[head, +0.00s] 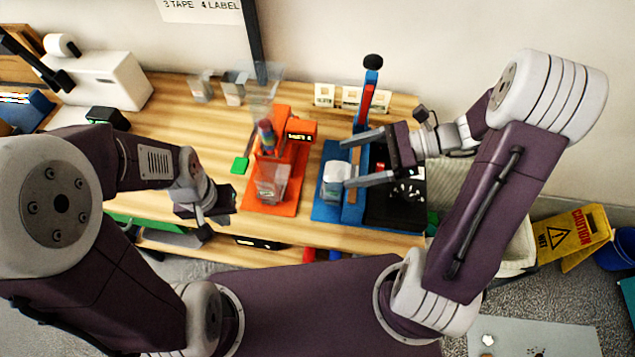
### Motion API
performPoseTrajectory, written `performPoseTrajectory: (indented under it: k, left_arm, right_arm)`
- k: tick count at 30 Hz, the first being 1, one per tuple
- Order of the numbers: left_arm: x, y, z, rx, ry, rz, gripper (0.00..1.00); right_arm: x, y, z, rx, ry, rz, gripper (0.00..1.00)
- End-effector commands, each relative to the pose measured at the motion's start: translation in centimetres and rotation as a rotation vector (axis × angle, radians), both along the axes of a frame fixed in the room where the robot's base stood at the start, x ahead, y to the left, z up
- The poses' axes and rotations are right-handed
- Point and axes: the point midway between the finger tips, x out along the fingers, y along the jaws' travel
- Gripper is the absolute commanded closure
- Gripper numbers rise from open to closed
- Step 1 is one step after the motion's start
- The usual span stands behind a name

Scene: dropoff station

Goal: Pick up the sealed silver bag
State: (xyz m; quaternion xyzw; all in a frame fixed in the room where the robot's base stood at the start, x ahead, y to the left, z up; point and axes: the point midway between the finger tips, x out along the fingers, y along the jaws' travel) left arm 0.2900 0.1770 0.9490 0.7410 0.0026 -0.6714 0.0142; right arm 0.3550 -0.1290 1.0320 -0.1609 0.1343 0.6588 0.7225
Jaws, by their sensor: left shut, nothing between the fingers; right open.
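A small silver-white bag-like item (334,188) stands on the blue station base (326,211), beside the blue upright press. I take it for the silver bag; its seal is too small to make out. My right gripper (346,163) is open, its two long grey fingers pointing left. The fingertips overlap the bag's right side in this view, and I cannot tell whether they touch it. My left gripper (226,208) is shut and empty near the front edge of the table, left of the orange station.
The orange station (288,207) with a clear container (271,184) stands left of the blue one. A black pad (394,211) lies right of the blue base. Clear cups (232,92) and small cards (350,97) stand at the back. A yellow caution sign (571,238) is on the floor.

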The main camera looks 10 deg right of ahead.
Motion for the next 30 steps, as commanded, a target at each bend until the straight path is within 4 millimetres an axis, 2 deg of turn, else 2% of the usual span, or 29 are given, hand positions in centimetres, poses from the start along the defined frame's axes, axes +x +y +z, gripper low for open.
performPoseTrajectory:
  k: [1,3,6,9,11,18,23,30]
  left_arm:
    - [0.0,0.0,-1.2,0.0,0.0,0.0,1.0]
    - [0.0,0.0,-1.6,0.0,0.0,0.0,1.0]
    - [0.0,0.0,-1.8,0.0,0.0,0.0,1.0]
    - [0.0,0.0,-1.7,0.0,0.0,0.0,1.0]
    - [0.0,0.0,-1.7,0.0,0.0,0.0,1.0]
    - [0.0,0.0,-1.8,0.0,-0.001,0.0,1.0]
    - [0.0,0.0,-1.8,0.0,0.0,0.0,1.0]
    - [0.0,0.0,-1.9,0.0,0.0,0.0,1.0]
  right_arm:
    - [0.6,-1.9,-1.9,0.015,0.019,-0.069,0.18]
    - [0.6,-3.6,-3.1,0.031,0.043,-0.128,0.18]
    - [0.5,-4.9,-3.7,0.042,0.058,-0.176,0.18]
    - [0.5,-5.3,-3.6,0.04,0.056,-0.188,0.18]
    - [0.6,-4.9,-3.7,0.04,0.056,-0.185,0.18]
    - [1.3,-1.9,-5.0,0.038,0.056,-0.181,0.18]
    - [1.4,-1.3,-5.2,0.038,0.057,-0.182,0.18]
    - [1.8,2.6,-6.8,0.038,0.058,-0.177,0.18]
